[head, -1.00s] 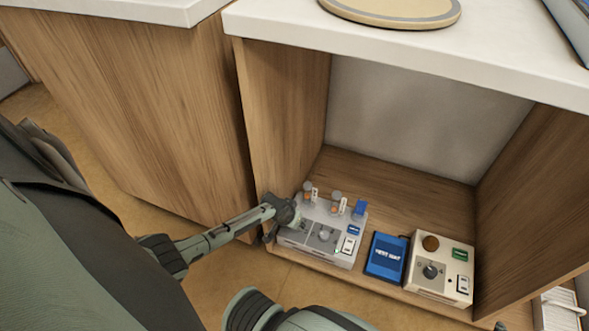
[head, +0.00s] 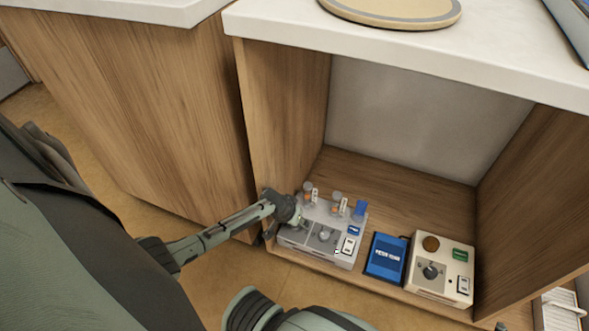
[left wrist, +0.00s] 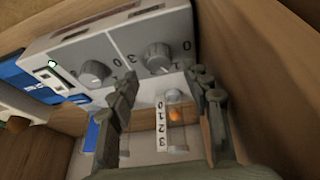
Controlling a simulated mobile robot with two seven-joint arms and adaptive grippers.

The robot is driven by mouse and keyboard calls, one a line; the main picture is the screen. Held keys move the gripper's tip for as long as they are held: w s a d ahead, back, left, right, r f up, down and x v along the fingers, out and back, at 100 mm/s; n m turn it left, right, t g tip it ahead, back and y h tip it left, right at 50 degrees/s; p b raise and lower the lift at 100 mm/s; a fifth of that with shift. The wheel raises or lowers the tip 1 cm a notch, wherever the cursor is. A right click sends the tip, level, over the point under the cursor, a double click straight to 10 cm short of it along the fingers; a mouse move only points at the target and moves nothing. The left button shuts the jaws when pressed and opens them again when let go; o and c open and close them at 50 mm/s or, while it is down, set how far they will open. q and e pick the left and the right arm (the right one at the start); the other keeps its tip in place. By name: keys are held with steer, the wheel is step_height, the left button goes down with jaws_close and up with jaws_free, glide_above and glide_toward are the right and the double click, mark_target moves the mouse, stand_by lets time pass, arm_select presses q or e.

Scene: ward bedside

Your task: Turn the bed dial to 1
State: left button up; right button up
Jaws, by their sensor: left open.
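A grey control box (head: 345,262) stands at the left of the open cabinet shelf. It carries two round dials. One dial (left wrist: 158,58), with digits around it, lies just beyond and between the fingertips of my left gripper (left wrist: 165,78). The other dial (left wrist: 96,72) is to the left in the wrist view and also shows in the head view (head: 325,236). My left gripper (head: 287,208) is open and empty over the box's left side, hiding the nearer dial in the head view. I cannot read which dial is the bed's or its pointer setting. My right gripper is out of view.
A blue box (head: 386,258) and a cream control box (head: 440,270) with one dial stand to the right on the shelf. Small upright posts with tags (head: 337,198) rise behind the grey box's dials. The cabinet's wooden side (head: 285,110) is close to my left gripper.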

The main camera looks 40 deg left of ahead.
arm_select(q)
step_height(320, 180, up, 8)
steer(key=shift+s, duration=0.1)
stand_by(0.6)
